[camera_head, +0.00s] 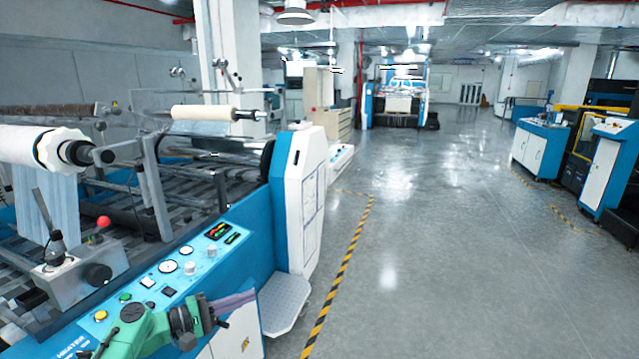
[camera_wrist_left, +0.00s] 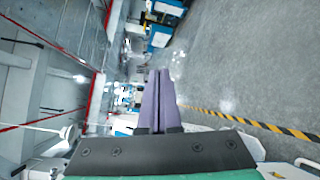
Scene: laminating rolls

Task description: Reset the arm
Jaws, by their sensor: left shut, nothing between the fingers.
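My left gripper (camera_head: 236,301) comes in at the bottom left of the head view, on a green arm with a dark wrist. Its purple fingers point right, in front of the blue control panel of the laminating machine. In the left wrist view the two purple fingers (camera_wrist_left: 159,85) lie side by side, shut, with nothing between them. My right gripper is not in view.
The laminating machine (camera_head: 255,225) with white film rolls (camera_head: 40,148) fills the left side. A grey step (camera_head: 287,303) juts out at its foot. Yellow-black tape (camera_head: 345,275) marks the floor. The grey floor (camera_head: 450,250) to the right is clear. Blue-white cabinets (camera_head: 540,145) stand at the far right.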

